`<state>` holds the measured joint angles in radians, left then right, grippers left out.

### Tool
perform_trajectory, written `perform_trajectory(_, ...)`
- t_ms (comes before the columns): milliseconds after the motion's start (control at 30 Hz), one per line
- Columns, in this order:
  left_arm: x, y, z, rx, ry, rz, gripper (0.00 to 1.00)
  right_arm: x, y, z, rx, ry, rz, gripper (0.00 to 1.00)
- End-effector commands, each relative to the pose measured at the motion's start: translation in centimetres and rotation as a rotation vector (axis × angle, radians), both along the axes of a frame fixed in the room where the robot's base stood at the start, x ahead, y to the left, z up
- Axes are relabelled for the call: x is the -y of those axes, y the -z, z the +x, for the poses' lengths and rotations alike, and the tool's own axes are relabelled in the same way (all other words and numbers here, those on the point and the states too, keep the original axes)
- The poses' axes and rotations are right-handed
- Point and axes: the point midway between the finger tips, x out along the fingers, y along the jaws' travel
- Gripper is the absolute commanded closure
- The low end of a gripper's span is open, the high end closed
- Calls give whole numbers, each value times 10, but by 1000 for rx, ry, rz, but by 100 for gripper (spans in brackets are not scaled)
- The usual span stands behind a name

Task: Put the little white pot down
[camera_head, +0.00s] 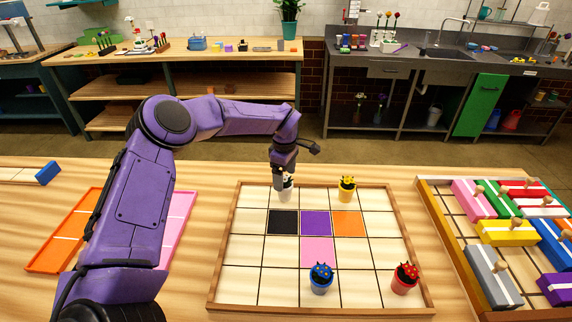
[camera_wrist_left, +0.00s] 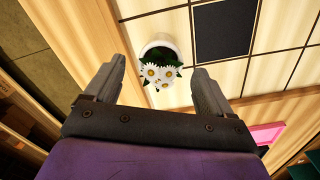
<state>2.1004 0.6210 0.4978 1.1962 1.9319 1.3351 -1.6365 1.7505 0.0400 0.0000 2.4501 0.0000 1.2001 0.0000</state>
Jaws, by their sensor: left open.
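The little white pot (camera_head: 285,193) stands on a far-row square of the wooden grid tray (camera_head: 212,286), partly hidden by my gripper in the head view. In the left wrist view the white pot (camera_wrist_left: 160,45) shows its rim, green leaves and white daisies with yellow centres. My left gripper (camera_head: 284,176) is directly over and around the pot's top, pointing down. Its fingers are open, one on each side of the flowers, with clear gaps. My right gripper is not in view.
A yellow pot (camera_head: 346,190) stands close to the right. A blue pot (camera_head: 321,279) and a red pot (camera_head: 404,279) stand in the near row. Black (camera_head: 283,222), purple (camera_head: 316,222), orange and pink squares lie mid-tray. A block box (camera_head: 431,215) is at right.

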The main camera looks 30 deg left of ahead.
Motion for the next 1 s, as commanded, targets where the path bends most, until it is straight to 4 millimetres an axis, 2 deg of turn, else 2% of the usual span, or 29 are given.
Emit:
perform_trajectory(33,0,-10,1,7,0,-1,17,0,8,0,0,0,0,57)
perform_trajectory(200,0,-55,1,5,-1,0,17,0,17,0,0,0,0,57)
perform_trajectory(400,0,-91,0,2,0,0,17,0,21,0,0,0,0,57)
perform_trajectory(567,0,-100,0,0,0,1,17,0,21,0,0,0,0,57)
perform_trajectory(1000,0,-99,0,0,0,0,17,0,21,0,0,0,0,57)
